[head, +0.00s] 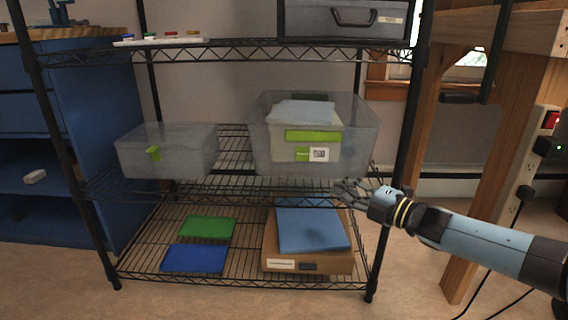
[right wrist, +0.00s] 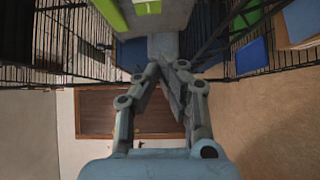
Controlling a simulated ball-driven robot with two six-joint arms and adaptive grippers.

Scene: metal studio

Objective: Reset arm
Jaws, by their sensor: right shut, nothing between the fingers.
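My right gripper (head: 340,187) reaches in from the right in the head view. Its fingertips are at the front right of the wire shelf rack, near the level of the middle shelf. In the right wrist view its fingers (right wrist: 164,65) are closed together with nothing between them. My light blue right arm (head: 485,243) extends back to the lower right. My left gripper does not show in either view.
The black wire rack (head: 240,281) holds a clear bin (head: 366,130), a smaller clear box (head: 188,158), a cardboard box (head: 341,260) with a blue item on top, and green (head: 207,228) and blue (head: 195,259) flat pieces. A wooden post (head: 488,170) stands right.

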